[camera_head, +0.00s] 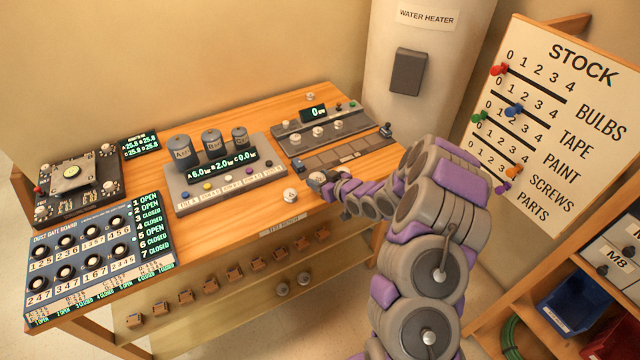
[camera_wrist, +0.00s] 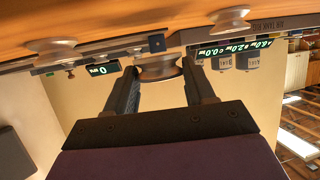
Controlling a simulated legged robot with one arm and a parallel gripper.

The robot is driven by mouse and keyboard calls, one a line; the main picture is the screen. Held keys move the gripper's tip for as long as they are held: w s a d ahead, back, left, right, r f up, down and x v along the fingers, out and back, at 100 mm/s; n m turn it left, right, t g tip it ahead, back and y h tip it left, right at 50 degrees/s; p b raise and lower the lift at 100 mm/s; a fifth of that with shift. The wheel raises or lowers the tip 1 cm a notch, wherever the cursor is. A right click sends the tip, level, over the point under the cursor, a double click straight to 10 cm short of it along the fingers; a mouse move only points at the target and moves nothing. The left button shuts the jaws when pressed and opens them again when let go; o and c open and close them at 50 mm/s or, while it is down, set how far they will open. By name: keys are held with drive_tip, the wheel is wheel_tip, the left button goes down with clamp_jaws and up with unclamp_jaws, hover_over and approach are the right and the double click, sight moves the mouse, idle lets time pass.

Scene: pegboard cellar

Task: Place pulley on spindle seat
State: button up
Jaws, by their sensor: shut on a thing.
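My gripper (camera_head: 326,186) reaches low over the front edge of the wooden bench. In the wrist view its two fingers (camera_wrist: 158,82) are shut on a pale metal pulley (camera_wrist: 157,68), one finger on each side. The held pulley (camera_head: 316,177) is small and partly covered by the gripper in the head view. Another pale pulley (camera_head: 290,195) stands on the bench just left of my gripper. The grey rpm unit (camera_head: 289,129) stands behind, with several pale round pieces on it. I cannot tell which part is the spindle seat.
The tank console (camera_head: 222,182) with grey canisters stands left of my gripper. A low strip with sections (camera_head: 345,155) lies between gripper and rpm unit. A gate board (camera_head: 95,262) covers the bench's left end. The water heater (camera_head: 415,80) stands behind the bench.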

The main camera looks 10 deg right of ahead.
drive_tip(key=shift+w+d, duration=0.1)
drive_tip(key=shift+w, duration=0.55)
drive_tip(key=shift+w+f+b, duration=0.1)
drive_tip(key=shift+f+b, duration=0.3)
drive_tip(key=shift+f, duration=1.2)
drive_tip(key=shift+f, duration=0.1)
drive_tip(key=o, duration=1.1)
drive_tip(key=shift+c, duration=0.2)
drive_tip(key=shift+f, duration=0.1)
drive_tip(key=shift+f+b, duration=0.1)
drive_tip(key=shift+b, duration=0.2)
